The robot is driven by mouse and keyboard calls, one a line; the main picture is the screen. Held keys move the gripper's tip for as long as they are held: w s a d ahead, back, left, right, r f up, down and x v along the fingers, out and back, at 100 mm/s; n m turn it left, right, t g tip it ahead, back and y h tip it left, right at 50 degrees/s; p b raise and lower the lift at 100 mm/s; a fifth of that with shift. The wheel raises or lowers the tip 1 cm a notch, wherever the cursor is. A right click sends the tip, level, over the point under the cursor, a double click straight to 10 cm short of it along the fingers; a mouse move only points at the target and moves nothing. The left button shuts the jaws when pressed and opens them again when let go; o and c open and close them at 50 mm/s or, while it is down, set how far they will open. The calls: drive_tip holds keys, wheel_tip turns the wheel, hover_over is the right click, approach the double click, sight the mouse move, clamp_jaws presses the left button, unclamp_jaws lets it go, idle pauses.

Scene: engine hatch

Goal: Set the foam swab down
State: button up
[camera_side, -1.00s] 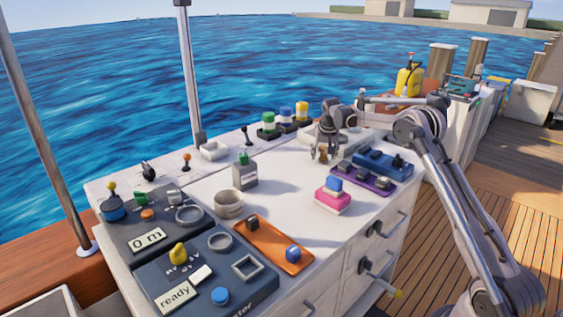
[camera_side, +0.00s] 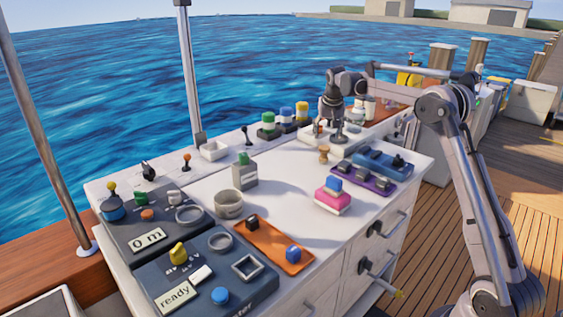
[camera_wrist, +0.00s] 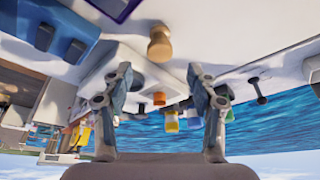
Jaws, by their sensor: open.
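A small tan piece with a narrowed waist, likely the foam swab (camera_side: 323,155), stands on the white bench top near the blue and purple racks. In the wrist view the swab (camera_wrist: 159,43) stands upright beyond my fingertips, touching neither finger. My gripper (camera_side: 338,138) is open and empty, raised above and behind the swab. Its two fingers are spread wide in the wrist view (camera_wrist: 160,85).
The blue rack (camera_side: 383,163) and purple rack (camera_side: 362,178) stand to the right. A pink block (camera_side: 332,201), grey bottle (camera_side: 245,174), grey cup (camera_side: 229,204) and orange tray (camera_side: 272,258) stand nearer. The bench top left of the swab is clear.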

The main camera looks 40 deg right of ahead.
drive_tip(key=s+a+r+n+t, duration=0.1)
drive_tip(key=s+a+r, duration=0.1)
drive_tip(key=s+a, duration=0.3)
drive_tip(key=s+a+r+n+y, duration=0.1)
drive_tip(key=s+a+r+n, duration=0.15)
drive_tip(key=a, duration=0.45)
drive_tip(key=s+a+r+n+t, duration=0.1)
drive_tip(key=s+a+r, duration=0.2)
drive_tip(key=a, duration=0.3)
drive_tip(key=s+a+f+n+t+y, duration=0.1)
drive_tip(key=s+a+f+n, duration=0.1)
drive_tip(key=s+a+f, duration=0.2)
drive_tip(key=s+a+f+n+t+y, duration=0.1)
drive_tip(key=s+a+f, duration=0.4)
drive_tip(key=s+a, duration=0.5)
drive_tip(key=s+n, duration=0.1)
drive_tip(key=s, duration=0.4)
drive_tip(key=shift+s+a, duration=0.15)
drive_tip(key=shift+a, duration=0.05)
drive_tip(key=shift+n, duration=0.25)
